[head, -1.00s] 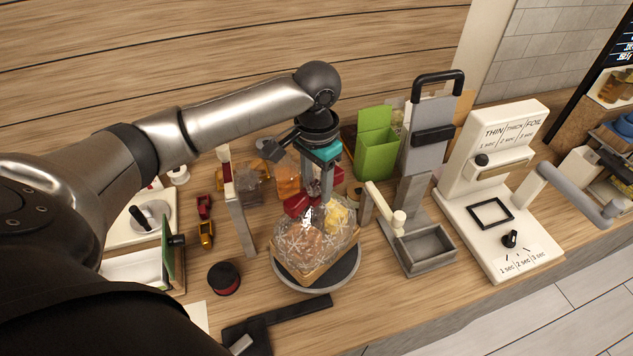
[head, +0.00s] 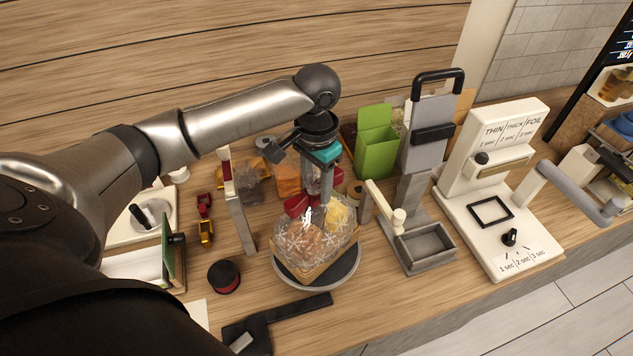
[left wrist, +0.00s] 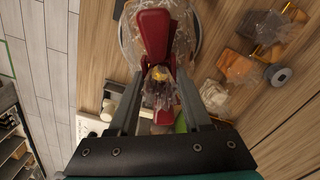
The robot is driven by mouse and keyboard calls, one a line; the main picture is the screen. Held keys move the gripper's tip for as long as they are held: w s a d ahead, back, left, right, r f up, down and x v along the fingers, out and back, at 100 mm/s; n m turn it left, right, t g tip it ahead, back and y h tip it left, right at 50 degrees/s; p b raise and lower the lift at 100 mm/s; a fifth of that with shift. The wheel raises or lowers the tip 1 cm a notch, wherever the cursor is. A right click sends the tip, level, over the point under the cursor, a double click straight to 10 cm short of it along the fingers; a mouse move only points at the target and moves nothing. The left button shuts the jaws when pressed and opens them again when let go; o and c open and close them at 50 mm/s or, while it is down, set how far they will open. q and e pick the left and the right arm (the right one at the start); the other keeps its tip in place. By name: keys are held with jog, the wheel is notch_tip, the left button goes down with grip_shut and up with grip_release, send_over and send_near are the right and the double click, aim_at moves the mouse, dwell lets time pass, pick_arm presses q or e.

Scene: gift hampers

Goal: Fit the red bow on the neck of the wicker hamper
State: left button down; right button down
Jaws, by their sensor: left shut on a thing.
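The wicker hamper (head: 307,272) sits on a grey round turntable (head: 346,272), wrapped in clear film with a snowflake print. My left gripper (head: 324,200) points down over the film's gathered neck, its fingers shut on the red bow (head: 296,205). In the left wrist view, the red bow (left wrist: 154,34) shows between and beyond the fingers of the left gripper (left wrist: 160,82), with the crumpled clear neck in its middle. The bow is at the neck; whether it is seated there I cannot tell, as the fingers hide part of it. My right gripper is out of view.
A grey upright post (head: 239,215) stands close left of the hamper. A grey press with a tray (head: 425,247) and a white sealer (head: 500,225) stand to the right. A green box (head: 376,152) is behind. A black-and-red roll (head: 224,277) and black bracket (head: 280,315) lie in front.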

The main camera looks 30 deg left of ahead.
pick_arm(q)
jog(key=shift+f, duration=0.15)
jog(key=shift+c, duration=1.3)
grip_release()
jog(key=shift+r, duration=3.55)
